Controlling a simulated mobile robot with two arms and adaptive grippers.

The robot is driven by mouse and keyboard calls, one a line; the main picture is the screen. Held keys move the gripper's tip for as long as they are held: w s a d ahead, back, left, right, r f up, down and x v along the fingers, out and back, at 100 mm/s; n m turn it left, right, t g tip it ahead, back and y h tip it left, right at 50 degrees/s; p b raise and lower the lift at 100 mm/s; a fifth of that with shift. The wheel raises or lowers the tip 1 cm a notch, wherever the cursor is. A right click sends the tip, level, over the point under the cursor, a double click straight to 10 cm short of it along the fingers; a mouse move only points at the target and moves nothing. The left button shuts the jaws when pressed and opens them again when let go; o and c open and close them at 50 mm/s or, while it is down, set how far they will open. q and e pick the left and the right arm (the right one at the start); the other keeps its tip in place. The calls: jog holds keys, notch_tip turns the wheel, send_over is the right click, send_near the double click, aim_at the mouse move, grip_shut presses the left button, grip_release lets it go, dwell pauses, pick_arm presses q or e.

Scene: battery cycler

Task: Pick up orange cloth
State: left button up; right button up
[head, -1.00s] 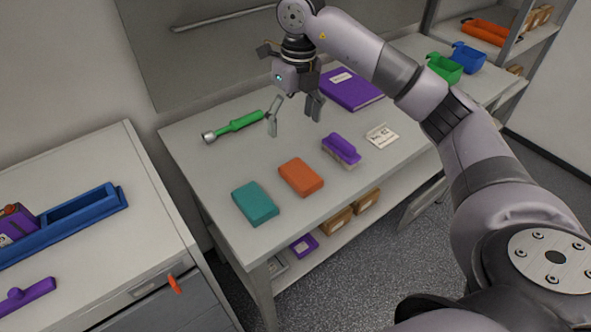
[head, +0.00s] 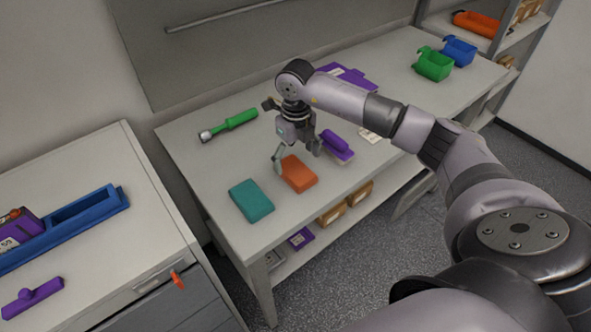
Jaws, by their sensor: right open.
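My right gripper (head: 297,160) is open over the far side of the orange cloth, pointing down. One finger is at the cloth's left far corner and the other is near its right far side, close to the brush. I cannot tell whether the fingers touch the cloth. My left gripper is not in view.
A green-handled tool (head: 229,125) lies behind on the workbench (head: 190,160). A purple binder (head: 350,78) and white card are partly hidden by my arm. A left cabinet holds a blue tray (head: 70,225).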

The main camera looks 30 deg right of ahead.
aim_at(297, 171)
jog(key=f, duration=0.2)
jog(key=f+p, duration=0.1)
jog(key=f, duration=0.1)
jog(key=shift+s, duration=0.25)
jog(key=shift+c, duration=0.4)
jog(key=c, duration=1.1)
